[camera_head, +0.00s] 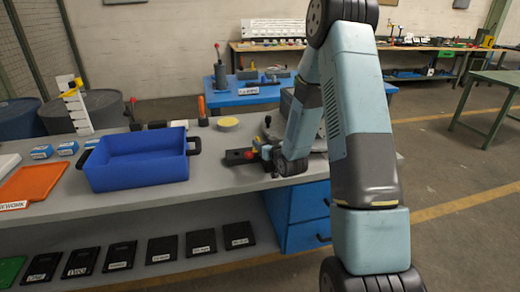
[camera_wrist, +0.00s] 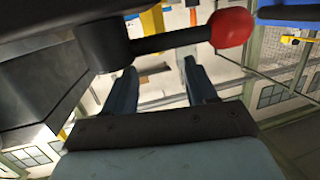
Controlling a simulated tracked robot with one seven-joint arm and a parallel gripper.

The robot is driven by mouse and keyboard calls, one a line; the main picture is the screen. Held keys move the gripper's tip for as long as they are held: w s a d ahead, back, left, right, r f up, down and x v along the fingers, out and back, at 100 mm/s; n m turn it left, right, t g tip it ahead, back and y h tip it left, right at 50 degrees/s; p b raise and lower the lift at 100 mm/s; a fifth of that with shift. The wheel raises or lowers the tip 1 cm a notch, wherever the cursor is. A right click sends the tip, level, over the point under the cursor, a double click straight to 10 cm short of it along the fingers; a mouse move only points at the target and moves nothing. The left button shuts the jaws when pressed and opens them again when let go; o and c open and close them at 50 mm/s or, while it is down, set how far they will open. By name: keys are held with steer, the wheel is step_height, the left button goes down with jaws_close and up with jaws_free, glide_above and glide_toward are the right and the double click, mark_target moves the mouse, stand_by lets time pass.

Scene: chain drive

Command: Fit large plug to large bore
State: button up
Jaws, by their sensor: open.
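My gripper (camera_wrist: 160,85) is open in the wrist view, with its two dark fingers apart and nothing seen between them. A dark lever (camera_wrist: 168,43) with a red ball knob (camera_wrist: 231,28) crosses the view close to the fingertips; I cannot tell whether they touch it. In the head view my gripper (camera_head: 264,148) is low over the grey bench beside a dark fixture (camera_head: 238,157) with a red knob (camera_head: 251,155). The arm hides part of this area. I cannot make out the large plug or the large bore in either view.
A blue bin (camera_head: 138,177) stands on the grey bench (camera_head: 228,183), left of my gripper. A yellow disc (camera_head: 228,122) and an orange upright piece (camera_head: 202,110) are behind. An orange tray (camera_head: 38,182) lies at the left. Blue drawers (camera_head: 306,202) are under the bench.

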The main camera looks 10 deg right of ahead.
mark_target(258, 139)
steer(key=x, duration=0.4)
steer(key=shift+w+f, duration=0.2)
steer(key=shift+w, duration=0.2)
jaws_close()
